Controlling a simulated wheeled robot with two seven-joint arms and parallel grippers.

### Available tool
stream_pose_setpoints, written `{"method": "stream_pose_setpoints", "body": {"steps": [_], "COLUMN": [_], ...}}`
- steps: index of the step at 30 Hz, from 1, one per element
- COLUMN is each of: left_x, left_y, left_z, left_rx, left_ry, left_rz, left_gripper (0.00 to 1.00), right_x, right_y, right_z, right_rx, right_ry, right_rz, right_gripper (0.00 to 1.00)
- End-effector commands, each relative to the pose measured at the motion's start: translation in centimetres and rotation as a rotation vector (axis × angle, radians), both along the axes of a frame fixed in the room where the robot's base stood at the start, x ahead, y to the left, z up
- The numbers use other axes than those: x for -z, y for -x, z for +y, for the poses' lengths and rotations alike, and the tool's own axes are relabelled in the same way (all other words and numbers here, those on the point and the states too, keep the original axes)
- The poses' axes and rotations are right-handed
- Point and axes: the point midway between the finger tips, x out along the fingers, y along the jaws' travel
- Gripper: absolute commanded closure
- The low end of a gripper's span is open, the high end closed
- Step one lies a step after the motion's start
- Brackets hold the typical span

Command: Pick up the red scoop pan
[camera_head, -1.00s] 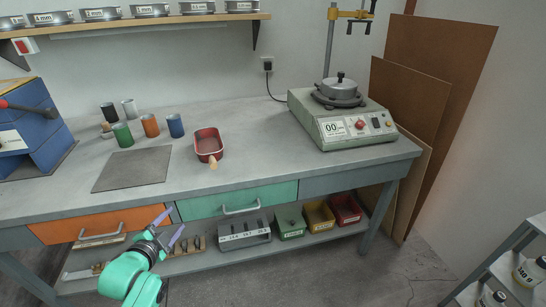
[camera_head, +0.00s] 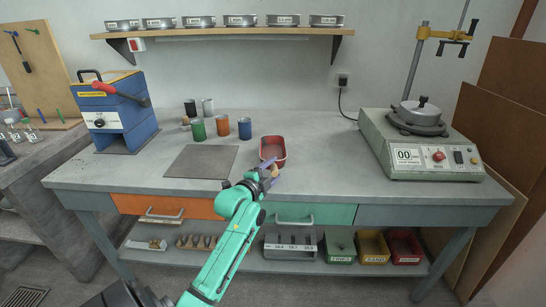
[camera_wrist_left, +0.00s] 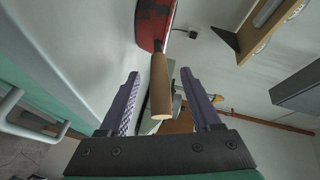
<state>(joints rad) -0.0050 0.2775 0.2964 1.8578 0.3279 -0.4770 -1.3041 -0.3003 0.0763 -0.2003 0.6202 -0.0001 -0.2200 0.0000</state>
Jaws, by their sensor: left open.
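The red scoop pan (camera_head: 272,148) sits on the grey bench top with its wooden handle pointing toward the front edge. My left gripper (camera_head: 268,168) is at the handle end, above the bench's front part. In the left wrist view the pan's red body (camera_wrist_left: 152,22) is at the top and its wooden handle (camera_wrist_left: 160,85) lies between the two purple fingers of the gripper (camera_wrist_left: 162,98). The fingers are open, with a gap on each side of the handle. My right gripper is not in view.
A grey mat (camera_head: 200,162) lies left of the pan, with coloured cups (camera_head: 222,126) behind it. A blue box machine (camera_head: 118,110) stands at the left and a green-grey shaker (camera_head: 420,145) at the right. The bench right of the pan is clear.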

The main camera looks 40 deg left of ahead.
Motion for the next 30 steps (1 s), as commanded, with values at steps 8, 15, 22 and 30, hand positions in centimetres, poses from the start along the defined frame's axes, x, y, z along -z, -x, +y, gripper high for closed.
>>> {"method": "stream_pose_setpoints", "body": {"steps": [8, 15, 22, 30], "left_x": [0.2, 0.1, 0.0, -2.9], "left_y": [-0.6, -0.6, -0.6, -0.6], "left_z": [0.1, 0.1, 0.1, 0.1], "left_rx": [0.000, 0.000, 0.000, 0.000], "left_ry": [0.000, 0.000, -0.001, -0.006], "left_rz": [0.001, 0.001, -0.002, -0.006], "left_gripper": [0.43, 1.00, 1.00, 1.00], "right_x": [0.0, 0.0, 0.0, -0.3], "right_y": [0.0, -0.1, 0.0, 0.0], "right_z": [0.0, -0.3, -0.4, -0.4], "right_rx": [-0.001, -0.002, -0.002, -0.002], "right_ry": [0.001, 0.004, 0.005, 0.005], "right_rz": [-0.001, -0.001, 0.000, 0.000], "right_gripper": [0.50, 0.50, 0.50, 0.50]}}
